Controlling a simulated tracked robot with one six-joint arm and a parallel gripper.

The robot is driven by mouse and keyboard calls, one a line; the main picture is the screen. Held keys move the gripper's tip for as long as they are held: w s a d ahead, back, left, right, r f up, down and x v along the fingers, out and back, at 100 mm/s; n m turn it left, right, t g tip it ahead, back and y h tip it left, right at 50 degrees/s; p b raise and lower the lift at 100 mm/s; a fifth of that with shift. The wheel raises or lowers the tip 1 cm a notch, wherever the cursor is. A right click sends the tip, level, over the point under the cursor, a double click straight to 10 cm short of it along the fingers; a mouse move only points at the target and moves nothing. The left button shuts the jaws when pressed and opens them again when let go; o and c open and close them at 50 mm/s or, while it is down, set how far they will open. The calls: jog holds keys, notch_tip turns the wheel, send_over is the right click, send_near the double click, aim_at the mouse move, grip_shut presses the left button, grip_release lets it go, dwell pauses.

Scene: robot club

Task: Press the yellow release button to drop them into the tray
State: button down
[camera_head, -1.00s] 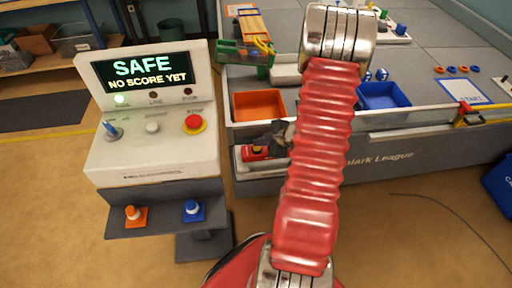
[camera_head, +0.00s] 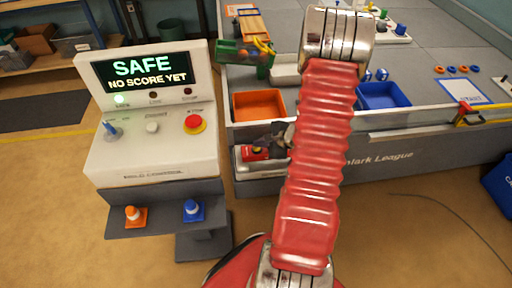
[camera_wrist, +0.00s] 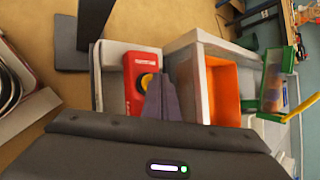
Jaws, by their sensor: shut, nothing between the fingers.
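The yellow button (camera_wrist: 147,82) sits on top of a small red box (camera_wrist: 131,100); the button also shows in the head view (camera_head: 258,149). The box rests on a pale ledge at the table's front left. My gripper (camera_wrist: 160,80) is shut and empty. Its fingertips overlap the button's right edge in the wrist view; I cannot tell whether they touch it. In the head view my dark gripper (camera_head: 277,137) is just right of the button, partly hidden by my red arm. A green hopper (camera_head: 231,48) stands behind, with a pale tray (camera_head: 285,74) beside it.
An orange bin (camera_head: 258,105) is just behind the red box, and a blue bin (camera_head: 384,95) is right of my arm. A white console (camera_head: 150,162) with a red stop button (camera_head: 194,123) stands left; its screen reads SAFE, NO SCORE YET.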

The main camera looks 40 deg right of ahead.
aim_at(260, 149)
jog(key=shift+f, duration=0.25)
jog(key=shift+r, duration=0.1)
dwell(0.5)
jog(key=shift+r, duration=0.9)
jog(key=shift+r, duration=2.5)
jog(key=shift+s, duration=0.1)
